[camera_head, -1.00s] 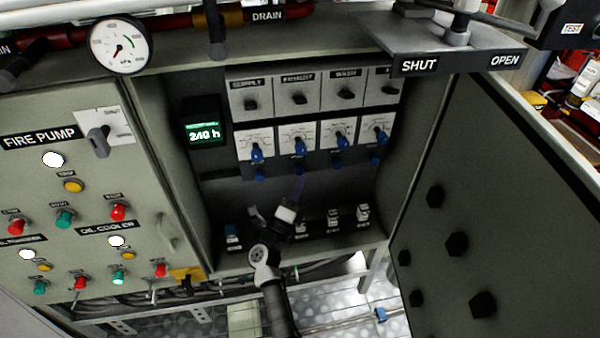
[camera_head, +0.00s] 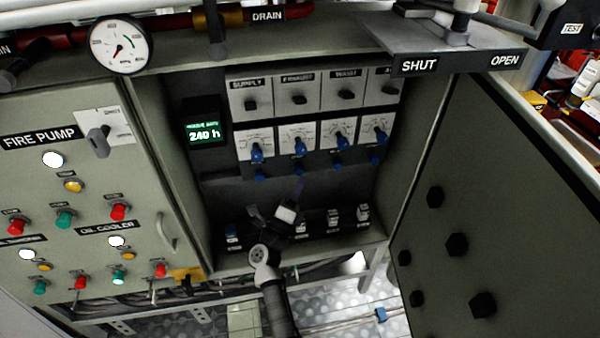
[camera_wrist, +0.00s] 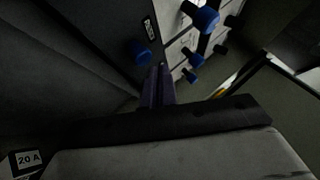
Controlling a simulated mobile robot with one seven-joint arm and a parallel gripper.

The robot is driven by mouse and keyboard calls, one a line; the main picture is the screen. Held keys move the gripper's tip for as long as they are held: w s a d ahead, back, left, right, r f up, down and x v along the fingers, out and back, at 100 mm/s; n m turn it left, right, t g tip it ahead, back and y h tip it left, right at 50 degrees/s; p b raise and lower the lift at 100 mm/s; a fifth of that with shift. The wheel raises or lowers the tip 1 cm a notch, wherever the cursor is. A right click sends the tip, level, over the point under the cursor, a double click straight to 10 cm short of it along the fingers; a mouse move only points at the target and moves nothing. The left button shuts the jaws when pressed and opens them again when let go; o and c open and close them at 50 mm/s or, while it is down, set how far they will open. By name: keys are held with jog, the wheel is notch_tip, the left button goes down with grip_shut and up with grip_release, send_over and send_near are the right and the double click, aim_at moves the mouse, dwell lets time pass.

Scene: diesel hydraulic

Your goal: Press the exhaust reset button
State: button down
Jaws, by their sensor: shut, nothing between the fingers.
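The exhaust column is the second in the open cabinet, with a white switch plate (camera_head: 297,97) labelled EXHAUST and a white dial plate with a blue knob (camera_head: 299,147) under it. A small blue button (camera_head: 300,168) sits below that knob on the dark panel. My gripper (camera_head: 299,182) is shut and empty, its fingertips just below this button in the picture; contact cannot be told. In the wrist view, my thin purple-dark fingers (camera_wrist: 161,72) are together and point at the panel. A blue button (camera_wrist: 138,52) with a small label lies just left of the tips.
Similar blue buttons stand to either side, such as the one under the supply dial (camera_head: 259,175). Blue knobs protrude close by in the wrist view (camera_wrist: 201,17). A row of breakers (camera_head: 333,217) lies below. The open cabinet door (camera_head: 465,190) bounds the right side.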

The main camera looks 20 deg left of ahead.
jog(key=shift+w+a, duration=0.1)
dwell(0.3)
jog(key=shift+w+a, duration=0.15)
jog(key=shift+w, duration=0.1)
jog(key=shift+w+a+b, duration=0.3)
jog(key=shift+w+b, duration=0.15)
dwell(0.7)
dwell(0.4)
jog(key=shift+s+d, duration=0.5)
jog(key=shift+s, duration=0.3)
jog(key=shift+s+d+p, duration=0.1)
jog(key=shift+p, duration=0.2)
jog(key=s+d, duration=0.1)
jog(key=s, duration=0.1)
jog(key=s+d+p, duration=0.1)
jog(key=s, duration=0.1)
jog(key=shift+d, duration=0.35)
